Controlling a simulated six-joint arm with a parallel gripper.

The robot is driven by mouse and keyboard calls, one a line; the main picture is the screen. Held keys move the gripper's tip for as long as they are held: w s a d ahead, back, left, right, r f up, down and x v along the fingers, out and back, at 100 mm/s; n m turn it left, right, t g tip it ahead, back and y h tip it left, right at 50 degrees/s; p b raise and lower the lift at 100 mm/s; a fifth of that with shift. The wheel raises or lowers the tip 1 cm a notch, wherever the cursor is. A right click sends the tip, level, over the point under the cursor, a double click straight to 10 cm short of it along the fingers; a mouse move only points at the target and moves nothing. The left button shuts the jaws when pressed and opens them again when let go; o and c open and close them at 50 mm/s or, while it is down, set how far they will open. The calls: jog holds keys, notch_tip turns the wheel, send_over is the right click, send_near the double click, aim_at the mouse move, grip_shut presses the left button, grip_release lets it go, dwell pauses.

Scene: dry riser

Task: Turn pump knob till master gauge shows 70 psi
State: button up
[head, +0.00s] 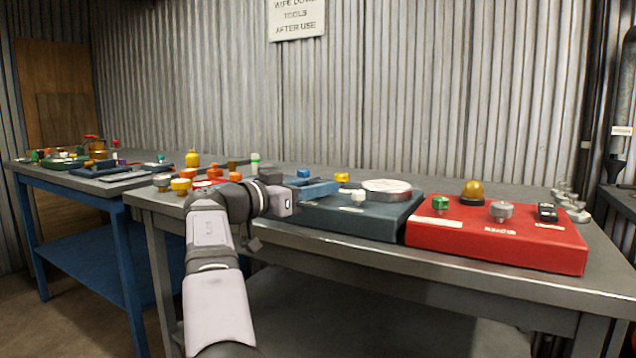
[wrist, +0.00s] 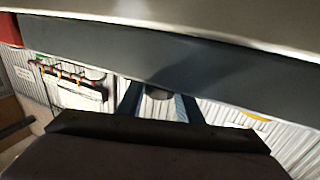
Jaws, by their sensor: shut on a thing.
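A dark blue-grey box (head: 375,224) stands on the near bench, with a round white-faced gauge (head: 387,186) on top; its reading is too small to make out. In the wrist view my gripper (wrist: 158,103) is shut on a small dark grey knob (wrist: 158,95), partly hidden between the fingers. Which knob is the pump's cannot be read.
A red box (head: 495,251) with a green knob, a grey knob, a black switch and an amber dome (head: 473,190) stands to the right. A blue bench (head: 90,205) stands farther left.

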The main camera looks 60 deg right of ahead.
dwell(0.4)
jog(key=o, duration=1)
jog(key=shift+o, duration=0.2)
jog(key=shift+v, duration=3.7)
jog(key=shift+w, duration=0.1)
